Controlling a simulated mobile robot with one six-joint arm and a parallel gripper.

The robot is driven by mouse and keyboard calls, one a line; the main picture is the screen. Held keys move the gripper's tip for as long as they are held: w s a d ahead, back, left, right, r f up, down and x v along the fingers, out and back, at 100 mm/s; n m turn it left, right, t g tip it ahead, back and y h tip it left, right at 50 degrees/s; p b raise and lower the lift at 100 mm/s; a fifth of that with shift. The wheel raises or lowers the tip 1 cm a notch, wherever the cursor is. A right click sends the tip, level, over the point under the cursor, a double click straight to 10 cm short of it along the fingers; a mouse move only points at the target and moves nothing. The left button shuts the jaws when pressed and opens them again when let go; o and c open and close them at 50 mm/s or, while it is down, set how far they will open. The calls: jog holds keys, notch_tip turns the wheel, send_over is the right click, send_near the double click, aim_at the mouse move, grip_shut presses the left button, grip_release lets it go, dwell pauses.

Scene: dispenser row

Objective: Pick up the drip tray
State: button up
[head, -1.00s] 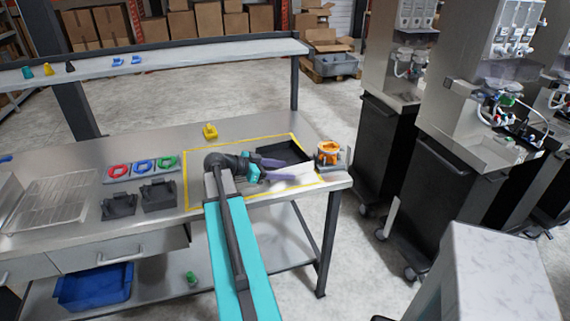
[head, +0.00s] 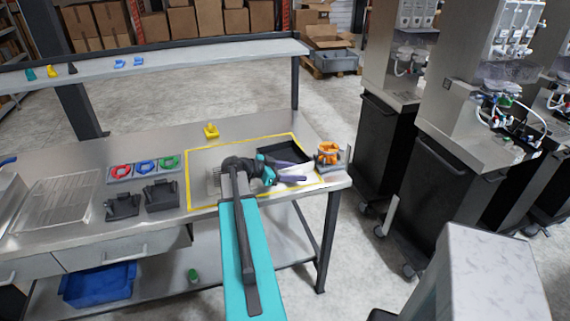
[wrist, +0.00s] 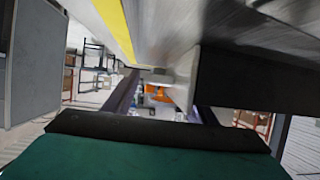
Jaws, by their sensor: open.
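A black, shallow rectangular drip tray (head: 272,151) lies on the steel bench, inside the yellow outline near its right end. My gripper (head: 304,173) is open, its two purple fingers apart, just on the near side of the tray in the head view. The upper finger overlaps the tray's near edge in the picture; I cannot tell whether they touch. In the wrist view a dark slab, seemingly the tray (wrist: 255,82), fills the right side, close to one finger. Nothing shows held between the fingers. My arm hides part of the outlined area.
An orange item on a small stand (head: 328,152) is at the bench's right corner, close beyond my fingers. A yellow piece (head: 211,131) sits behind the outline. Dispensers on black cabinets (head: 450,180) stand right.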

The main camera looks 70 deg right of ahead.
grip_shut()
dwell(0.3)
jog(key=shift+r, duration=0.15)
notch_tip(320, 180, up, 10)
jog(key=b, duration=0.3)
dwell(0.7)
dwell(0.6)
